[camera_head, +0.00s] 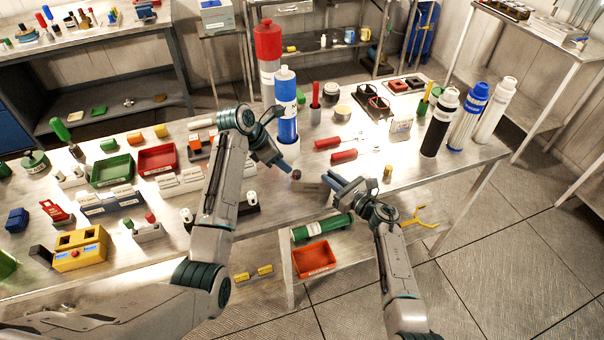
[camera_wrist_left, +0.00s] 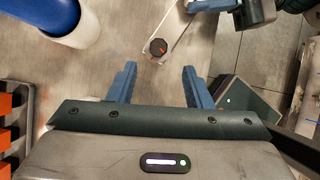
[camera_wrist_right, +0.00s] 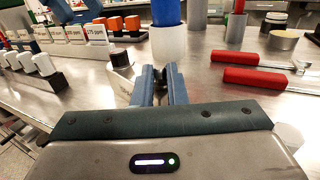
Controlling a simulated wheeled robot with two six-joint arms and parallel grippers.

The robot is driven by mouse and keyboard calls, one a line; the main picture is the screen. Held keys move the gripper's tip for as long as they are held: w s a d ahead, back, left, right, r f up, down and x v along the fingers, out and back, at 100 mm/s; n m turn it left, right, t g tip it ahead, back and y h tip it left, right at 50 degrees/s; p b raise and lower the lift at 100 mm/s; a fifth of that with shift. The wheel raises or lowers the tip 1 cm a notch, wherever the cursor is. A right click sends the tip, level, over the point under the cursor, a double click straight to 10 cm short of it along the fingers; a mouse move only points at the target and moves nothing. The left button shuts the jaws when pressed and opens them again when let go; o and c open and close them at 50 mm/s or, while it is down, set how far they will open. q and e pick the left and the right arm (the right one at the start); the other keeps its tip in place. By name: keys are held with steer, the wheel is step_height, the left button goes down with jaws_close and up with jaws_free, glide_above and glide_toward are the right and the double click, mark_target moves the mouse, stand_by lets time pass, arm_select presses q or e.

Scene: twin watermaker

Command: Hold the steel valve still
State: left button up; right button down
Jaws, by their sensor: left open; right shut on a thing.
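The steel valve (camera_head: 308,186) is a small grey metal piece at the front edge of the bench, with a dark round knob (camera_head: 296,174) on its left end. In the left wrist view the knob (camera_wrist_left: 158,47) has a red mark and lies just beyond the fingertips. My right gripper (camera_head: 332,184) is shut on the valve's right end; its fingers (camera_wrist_right: 163,72) nearly meet in the right wrist view and hide much of the valve. My left gripper (camera_head: 284,164) is open and empty, its fingers (camera_wrist_left: 160,72) apart and short of the knob.
A blue bottle in a white holder (camera_head: 288,128) stands just behind my left gripper. Two red-handled tools (camera_head: 343,156) lie behind my right gripper. A small brass piece (camera_head: 387,172) stands to the right. Red and green trays (camera_head: 111,172) and small blocks crowd the left.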

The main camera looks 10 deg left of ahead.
mark_target(294, 173)
arm_select(q)
steer(key=s+a+f+t+h, duration=0.3)
steer(key=s+a+t+h, duration=0.1)
steer(key=a+h, duration=0.2)
steer(key=x, duration=1.1)
steer(key=shift+w+d, duration=0.15)
steer(key=shift+w, duration=0.15)
steer(key=c, duration=1)
